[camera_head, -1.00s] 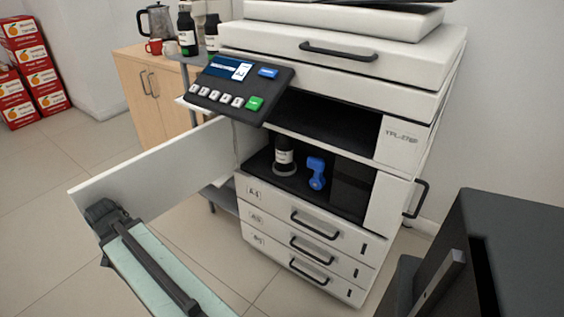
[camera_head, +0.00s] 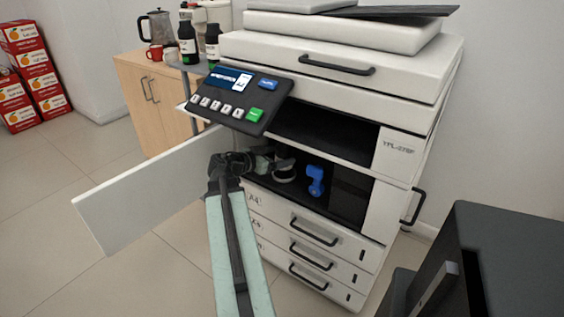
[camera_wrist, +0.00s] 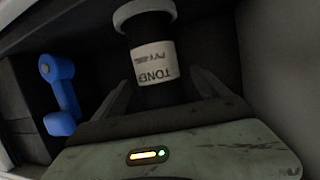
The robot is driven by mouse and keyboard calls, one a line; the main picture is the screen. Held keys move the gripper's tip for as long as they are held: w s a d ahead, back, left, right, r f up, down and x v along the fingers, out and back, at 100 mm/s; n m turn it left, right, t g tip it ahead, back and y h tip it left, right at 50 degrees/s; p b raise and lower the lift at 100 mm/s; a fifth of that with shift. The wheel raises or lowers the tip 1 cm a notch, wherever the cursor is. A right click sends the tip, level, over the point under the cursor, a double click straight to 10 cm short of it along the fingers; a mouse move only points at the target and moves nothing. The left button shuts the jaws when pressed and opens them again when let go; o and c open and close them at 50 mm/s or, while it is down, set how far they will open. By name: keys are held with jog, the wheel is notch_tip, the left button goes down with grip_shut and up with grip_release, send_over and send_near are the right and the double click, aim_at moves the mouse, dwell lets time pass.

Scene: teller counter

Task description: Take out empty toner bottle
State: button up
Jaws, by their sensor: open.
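The black toner bottle with a white TONER label (camera_wrist: 153,62) stands on a pale round seat (camera_wrist: 143,13) inside the copier's open bay. My gripper (camera_wrist: 163,88) is open, with its fingers on either side of the bottle's lower part in the wrist view. I cannot tell if either finger touches it. In the head view my gripper (camera_head: 273,161) reaches into the bay and hides most of the bottle; the seat (camera_head: 285,174) shows beneath. A blue lever (camera_head: 315,181) stands right of the bottle; it also shows in the wrist view (camera_wrist: 60,97). The white front door (camera_head: 140,190) is open.
Two dark bottles (camera_head: 187,45) with green bands stand on a grey stand left of the copier. The control panel (camera_head: 240,98) overhangs the bay's left. Paper drawers (camera_head: 312,228) lie below. A dark cabinet (camera_head: 510,260) is at the lower right.

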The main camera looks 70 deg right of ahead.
jog(key=b+x, duration=0.1)
jog(key=x, duration=0.5)
jog(key=shift+r, duration=0.1)
jog(key=c, duration=1.8)
